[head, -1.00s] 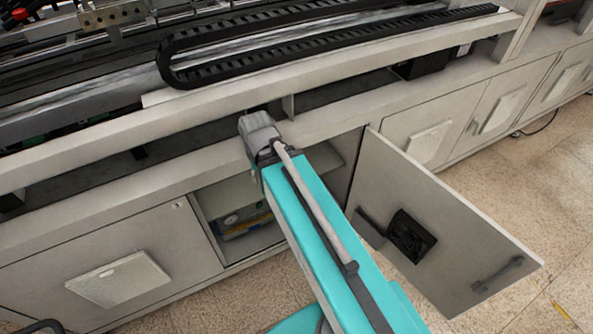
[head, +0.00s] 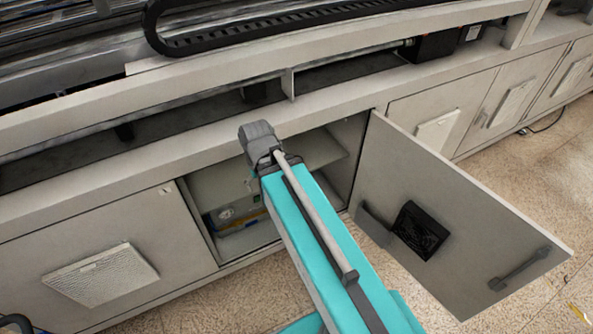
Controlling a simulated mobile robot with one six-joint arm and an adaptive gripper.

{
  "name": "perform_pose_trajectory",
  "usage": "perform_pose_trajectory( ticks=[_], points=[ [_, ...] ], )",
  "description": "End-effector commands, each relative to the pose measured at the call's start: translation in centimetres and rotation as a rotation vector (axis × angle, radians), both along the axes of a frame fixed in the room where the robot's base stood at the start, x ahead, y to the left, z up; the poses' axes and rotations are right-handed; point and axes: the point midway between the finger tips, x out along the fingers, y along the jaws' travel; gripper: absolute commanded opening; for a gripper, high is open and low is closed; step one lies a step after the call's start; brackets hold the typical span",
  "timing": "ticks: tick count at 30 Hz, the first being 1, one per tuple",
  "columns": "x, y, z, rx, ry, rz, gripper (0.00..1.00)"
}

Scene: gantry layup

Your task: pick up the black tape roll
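I cannot make out a black tape roll in the head view. My arm, teal with a grey joint at its far end, reaches to the front of an open cabinet (head: 197,222) under the machine bench. My gripper does not show; the end of the arm hides it and part of the cabinet inside. On the cabinet floor, left of the arm, sit a small whitish round thing and a blue and yellow thing (head: 236,226), too small to name.
The cabinet door (head: 455,215) stands wide open to the right of my arm, with a black holder (head: 419,231) and a handle on it. Closed cabinet doors lie at left and right. The bench edge (head: 330,100) overhangs above.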

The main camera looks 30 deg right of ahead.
Motion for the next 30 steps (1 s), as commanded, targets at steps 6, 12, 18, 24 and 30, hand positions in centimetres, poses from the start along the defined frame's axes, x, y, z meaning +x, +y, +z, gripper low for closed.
perform_pose_trajectory(
  ticks=[6, 12, 18, 24, 30],
  points=[
    [0.0, 0.0, -5.4, 0.0, 0.0, 0.0, 1.0],
    [0.0, 0.0, -9.3, -0.001, 0.0, 0.002, 1.0],
    [0.1, -0.1, -13.2, -0.006, -0.001, 0.01, 1.0],
    [0.4, -0.3, -17.1, -0.018, -0.003, 0.027, 1.0],
    [0.9, -0.9, -20.9, -0.044, -0.006, 0.068, 1.0]
  ],
)
